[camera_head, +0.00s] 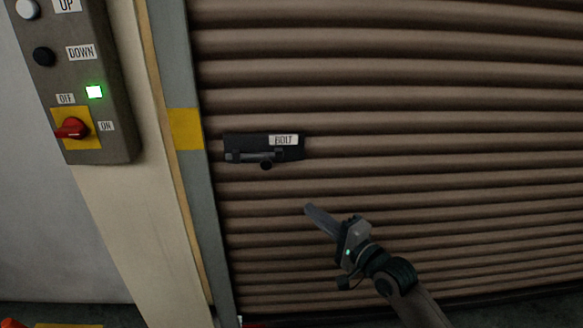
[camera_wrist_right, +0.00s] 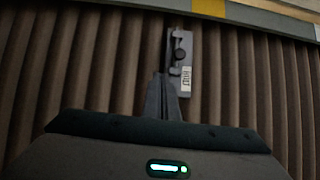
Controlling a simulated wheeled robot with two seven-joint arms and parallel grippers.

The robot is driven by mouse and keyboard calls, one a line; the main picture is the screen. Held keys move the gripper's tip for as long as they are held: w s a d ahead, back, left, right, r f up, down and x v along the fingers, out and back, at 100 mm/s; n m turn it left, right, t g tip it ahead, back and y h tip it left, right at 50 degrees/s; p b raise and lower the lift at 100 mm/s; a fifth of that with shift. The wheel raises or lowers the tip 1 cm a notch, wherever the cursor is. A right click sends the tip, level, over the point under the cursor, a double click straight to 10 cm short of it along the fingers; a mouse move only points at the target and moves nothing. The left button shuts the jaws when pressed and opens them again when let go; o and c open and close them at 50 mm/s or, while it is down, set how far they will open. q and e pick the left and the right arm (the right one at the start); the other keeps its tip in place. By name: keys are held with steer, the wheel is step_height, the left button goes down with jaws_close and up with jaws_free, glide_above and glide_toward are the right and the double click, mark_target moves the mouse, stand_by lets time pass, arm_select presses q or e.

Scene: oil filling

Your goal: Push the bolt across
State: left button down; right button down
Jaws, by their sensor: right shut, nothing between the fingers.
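The bolt (camera_head: 262,156) is a dark sliding bar with a round knob, set on a black plate labelled BOLT (camera_head: 284,140). The plate is fixed to the brown roller shutter (camera_head: 430,120) near its left edge. The bolt also shows in the right wrist view (camera_wrist_right: 178,50), beyond my fingertips. My right gripper (camera_head: 310,208) is below and to the right of the bolt in the head view. Its fingers are shut and empty, pointing up and left, apart from the knob in the head view. My left gripper is not in view.
A grey door post (camera_head: 190,190) with a yellow band stands left of the bolt. A control box (camera_head: 85,120) with UP and DOWN buttons, a lit green lamp and a red switch (camera_head: 72,128) hangs at the upper left. The shutter face around the bolt is clear.

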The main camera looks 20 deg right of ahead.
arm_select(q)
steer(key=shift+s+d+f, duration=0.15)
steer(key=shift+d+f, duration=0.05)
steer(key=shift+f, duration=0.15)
arm_select(e)
steer(key=shift+m+t, duration=0.3)
steer(key=shift+m, duration=0.3)
steer(key=d+r, duration=0.1)
steer(key=w+r, duration=0.1)
steer(key=d+r, duration=0.1)
steer(key=shift+w+d+r, duration=0.25)
steer(key=shift+d+r, duration=0.05)
steer(key=shift+w, duration=0.1)
